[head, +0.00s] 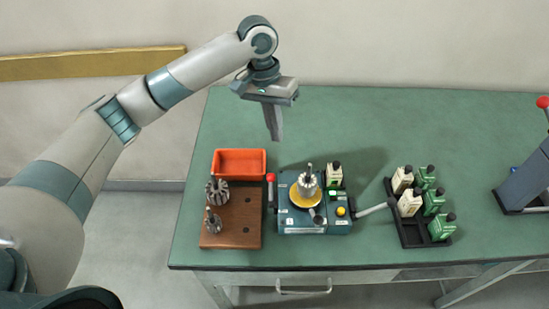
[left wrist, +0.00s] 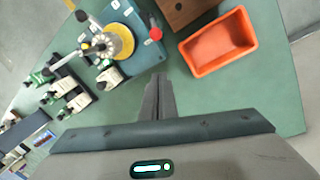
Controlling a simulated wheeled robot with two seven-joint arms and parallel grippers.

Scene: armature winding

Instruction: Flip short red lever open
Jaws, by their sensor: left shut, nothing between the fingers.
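The short red lever (head: 271,179) stands at the left edge of the blue winding machine (head: 288,218), its red knob on top. In the left wrist view the red lever (left wrist: 155,33) is above the fingers, at the machine's edge nearest the orange bin. An armature (head: 308,182) sits on the machine's yellow disc (head: 306,196). My left gripper (head: 274,138) is shut and empty, pointing down above the table behind the lever, apart from it. Its fingertips (left wrist: 158,78) also show in the left wrist view. My right gripper is not in view.
An orange bin (head: 239,152) and a wooden block (head: 241,233) with metal armatures stand left of the machine. A long grey handle (head: 374,209) sticks out right, towards a black tray (head: 411,238) of bottles. A blue-grey device (head: 525,182) is far right. The table's back is clear.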

